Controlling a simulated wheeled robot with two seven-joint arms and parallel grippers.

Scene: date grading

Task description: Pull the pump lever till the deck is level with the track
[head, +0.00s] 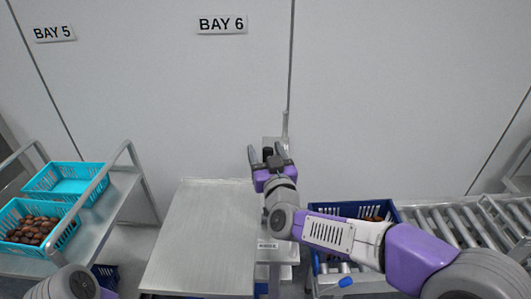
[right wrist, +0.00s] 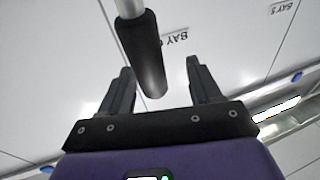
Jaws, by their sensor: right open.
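The pump lever's black grip (right wrist: 142,50) hangs on a pale rod in the right wrist view. Its lower end reaches the gap between the fingers of my right gripper (right wrist: 160,85), which are spread on either side and not closed on it. In the head view the right gripper (head: 267,155) stands behind the far right corner of the deck, with a dark bit of the grip between its fingers. The deck (head: 200,240) is a bare grey plate. The roller track (head: 450,222) lies to its right. I cannot tell their height difference exactly. My left gripper is out of view.
A metal cart (head: 112,205) at left carries an empty turquoise crate (head: 68,182) and one (head: 68,240) with dates. A blue crate (head: 395,212) with dates stands on the track's near end, partly behind my right arm. A wall closes the back.

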